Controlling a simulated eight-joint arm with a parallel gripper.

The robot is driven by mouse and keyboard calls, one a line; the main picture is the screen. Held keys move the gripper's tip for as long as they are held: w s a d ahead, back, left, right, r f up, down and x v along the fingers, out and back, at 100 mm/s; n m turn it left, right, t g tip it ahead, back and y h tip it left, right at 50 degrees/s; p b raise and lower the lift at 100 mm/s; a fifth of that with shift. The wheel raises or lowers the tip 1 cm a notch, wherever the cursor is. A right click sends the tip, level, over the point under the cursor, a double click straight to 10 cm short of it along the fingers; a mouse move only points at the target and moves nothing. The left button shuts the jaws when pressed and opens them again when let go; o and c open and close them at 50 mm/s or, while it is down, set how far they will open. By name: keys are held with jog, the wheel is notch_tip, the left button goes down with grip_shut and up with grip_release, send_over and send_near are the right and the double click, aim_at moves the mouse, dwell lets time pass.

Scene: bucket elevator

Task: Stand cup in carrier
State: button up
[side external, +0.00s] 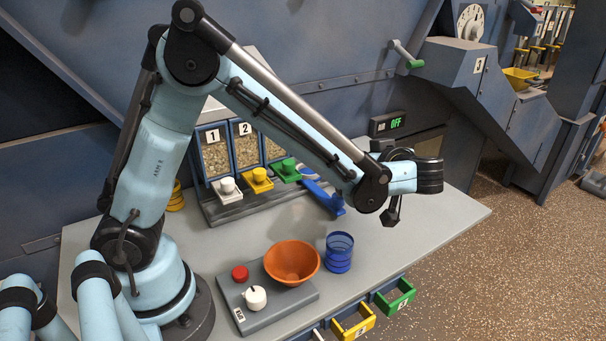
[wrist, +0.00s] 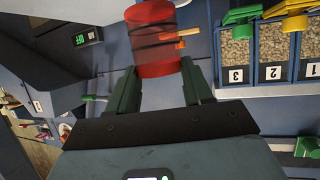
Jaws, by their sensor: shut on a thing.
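A translucent red cup (wrist: 150,52) sits at the tips of my gripper (wrist: 158,88) in the wrist view, held between its two green fingers. Two orange-brown bars show against the cup; I cannot tell whether they are in it or behind it. In the side view the cup and my fingertips do not show clearly, hidden by my arm and wrist. A blue ringed cylindrical holder (side external: 339,252), perhaps the carrier, stands upright on the bench right of the orange bowl, apart from my gripper.
An orange bowl (side external: 291,262) sits on a grey base with a red button (side external: 240,272) and white knob (side external: 256,297). Numbered bins (side external: 215,152) with coloured knobs stand behind. A display (side external: 387,123) reads OFF. The right of the bench (side external: 445,215) is clear.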

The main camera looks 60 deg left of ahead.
jog(key=a+n+g, duration=0.2)
jog(key=a, duration=1.7)
jog(key=shift+y, duration=0.4)
jog(key=shift+w+a+f, duration=0.1)
jog(key=shift+f, duration=1.25)
jog(key=shift+w+a+f, duration=0.1)
jog(key=shift+f, duration=1.25)
jog(key=shift+f, duration=0.4)
